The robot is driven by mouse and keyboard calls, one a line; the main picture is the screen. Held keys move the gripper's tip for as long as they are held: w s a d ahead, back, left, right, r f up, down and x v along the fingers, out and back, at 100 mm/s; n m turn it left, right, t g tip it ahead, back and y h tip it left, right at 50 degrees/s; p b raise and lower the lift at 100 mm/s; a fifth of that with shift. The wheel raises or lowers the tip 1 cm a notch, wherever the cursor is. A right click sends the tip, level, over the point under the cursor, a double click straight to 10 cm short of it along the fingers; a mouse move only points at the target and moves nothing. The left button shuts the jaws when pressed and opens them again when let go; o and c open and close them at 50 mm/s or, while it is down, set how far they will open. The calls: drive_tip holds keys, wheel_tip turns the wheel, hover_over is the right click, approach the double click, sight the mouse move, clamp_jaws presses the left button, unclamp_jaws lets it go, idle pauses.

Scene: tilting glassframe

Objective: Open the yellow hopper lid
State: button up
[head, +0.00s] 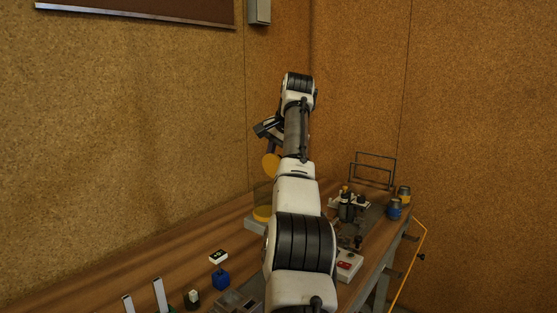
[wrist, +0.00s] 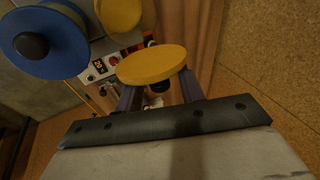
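The yellow lid (head: 270,163) is a round disc. It is tilted and stands above a see-through hopper (head: 262,196) with a yellow base, apart from its rim. My gripper (head: 268,130) is just above the lid. In the wrist view, the lid (wrist: 152,65) lies across the ends of my two fingers (wrist: 160,90), which stand apart. The fingertips and any knob between them are hidden, so I cannot tell whether they grip it. Another yellow disc (wrist: 118,14) is cut off at the top of the wrist view.
A blue disc with a black knob (wrist: 32,45) is at the wrist view's upper left, near a control box with a red button (wrist: 100,68). Blue-and-yellow jars (head: 395,208) and a dark wire frame (head: 374,170) stand at the bench's far end. My arm hides the bench's middle.

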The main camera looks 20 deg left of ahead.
drive_tip(key=shift+r, duration=0.1)
drive_tip(key=p+v, duration=0.4)
drive_tip(key=v, duration=0.9)
drive_tip(key=shift+r, duration=0.3)
drive_tip(key=shift+s+d, duration=0.15)
